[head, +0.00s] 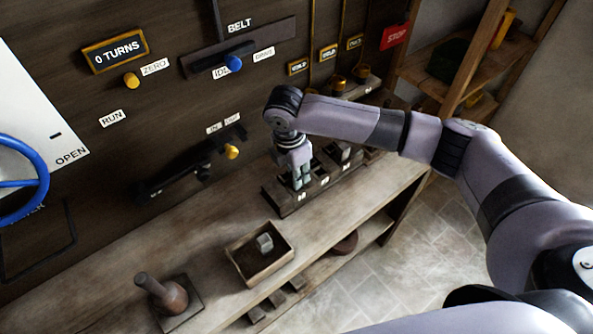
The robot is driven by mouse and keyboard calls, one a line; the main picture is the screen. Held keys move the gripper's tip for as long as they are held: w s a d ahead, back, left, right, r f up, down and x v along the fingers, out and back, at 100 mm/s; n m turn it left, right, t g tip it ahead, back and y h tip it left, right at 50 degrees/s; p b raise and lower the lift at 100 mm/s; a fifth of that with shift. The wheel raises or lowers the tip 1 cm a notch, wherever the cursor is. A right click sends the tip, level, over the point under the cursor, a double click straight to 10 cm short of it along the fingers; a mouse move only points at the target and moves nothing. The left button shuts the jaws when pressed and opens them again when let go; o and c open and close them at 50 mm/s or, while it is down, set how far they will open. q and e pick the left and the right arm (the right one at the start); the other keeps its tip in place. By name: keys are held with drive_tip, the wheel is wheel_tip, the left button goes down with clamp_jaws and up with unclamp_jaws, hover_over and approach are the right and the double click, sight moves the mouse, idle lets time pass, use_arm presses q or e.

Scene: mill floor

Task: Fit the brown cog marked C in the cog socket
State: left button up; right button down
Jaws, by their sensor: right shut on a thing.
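My right gripper (301,181) points down at the near left end of a dark rack (284,207) on the bench. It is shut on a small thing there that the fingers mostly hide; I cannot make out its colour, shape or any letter. I cannot pick out the brown cog marked C for sure. A brown round disc (345,243) lies on the lower shelf, with no readable mark. I cannot identify the cog socket. My left gripper is not in view.
A brown handled piece (168,296) stands on a dark plate at the front left. A blue wheel (36,180), knobs and labels are on the wall panel. The bench between box and panel is clear.

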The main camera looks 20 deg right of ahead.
drive_tip(key=c, duration=1.4)
unclamp_jaws()
drive_tip(key=shift+o, duration=0.2)
